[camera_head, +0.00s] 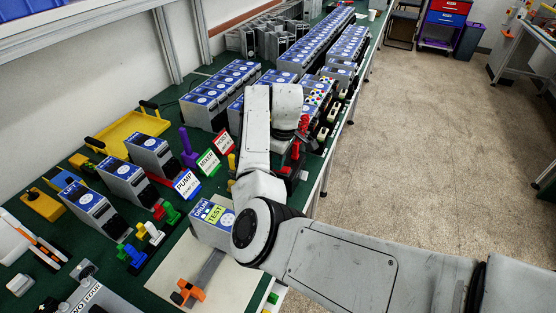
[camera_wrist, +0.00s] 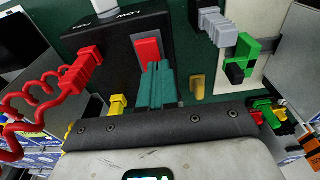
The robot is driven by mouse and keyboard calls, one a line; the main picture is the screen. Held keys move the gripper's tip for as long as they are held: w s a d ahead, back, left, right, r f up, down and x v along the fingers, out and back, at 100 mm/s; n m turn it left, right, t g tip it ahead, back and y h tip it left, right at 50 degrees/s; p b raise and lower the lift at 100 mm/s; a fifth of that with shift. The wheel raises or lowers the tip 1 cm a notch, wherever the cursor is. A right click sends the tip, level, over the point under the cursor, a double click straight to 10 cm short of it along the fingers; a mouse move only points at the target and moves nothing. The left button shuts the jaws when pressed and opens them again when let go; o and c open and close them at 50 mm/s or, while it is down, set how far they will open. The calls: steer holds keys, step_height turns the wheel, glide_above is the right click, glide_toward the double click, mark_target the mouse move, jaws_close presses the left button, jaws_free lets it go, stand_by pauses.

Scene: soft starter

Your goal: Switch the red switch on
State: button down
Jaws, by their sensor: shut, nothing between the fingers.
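The red switch (camera_wrist: 147,50) is a red rocker on a black box (camera_wrist: 115,52) with white lettering, of which "LOW" is readable. In the wrist view, my gripper (camera_wrist: 156,68) has its two teal fingers together with nothing between them. The fingertips overlap the lower right edge of the red switch in the picture; I cannot tell whether they touch it. The fingers hide part of the box behind them. In the head view, my arm crosses the bench and the fingertips cannot be made out.
A grey plug (camera_wrist: 217,27) and a green-and-black part (camera_wrist: 240,58) are to the right. Grey-and-blue units (camera_head: 215,95) crowd the green bench. The floor (camera_head: 430,120) right of the bench is open.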

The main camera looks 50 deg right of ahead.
steer(key=shift+r, duration=0.15)
steer(key=r+p, duration=0.2)
steer(key=r, duration=0.1)
steer(key=r+p, duration=0.1)
steer(key=p, duration=0.1)
steer(key=shift+w+a+r, duration=0.15)
steer(key=shift+w+r, duration=0.05)
steer(key=shift+w, duration=0.15)
step_height(320, 180, up, 9)
steer(key=w+b, duration=0.1)
steer(key=b, duration=0.1)
steer(key=shift+w+a+b, duration=0.3)
steer(key=shift+b, duration=0.05)
